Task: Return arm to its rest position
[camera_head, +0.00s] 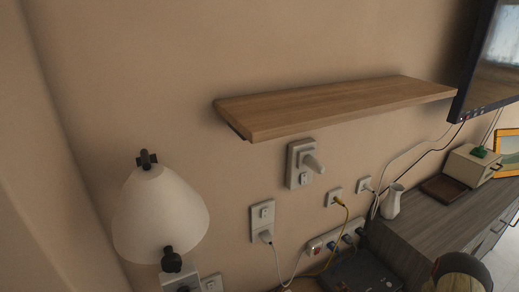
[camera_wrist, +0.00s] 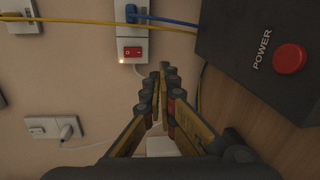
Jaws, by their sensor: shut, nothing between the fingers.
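My gripper (camera_wrist: 162,98) shows in the wrist view with its fingers drawn together and nothing between them. Its tips are in front of the wall, just below a white power strip (camera_wrist: 132,45) with a red switch. A dark box (camera_wrist: 262,55) marked POWER, with a red button, is to the right of the fingers. I cannot make out my gripper in the head view.
In the head view, an empty wooden shelf (camera_head: 335,104) juts from the wall. A white lamp (camera_head: 160,215) is at left. A grey dresser (camera_head: 440,224) bears a white pitcher (camera_head: 392,201). A screen (camera_head: 492,60) hangs at upper right. Cables, including a yellow cable (camera_head: 343,228), run along the wall.

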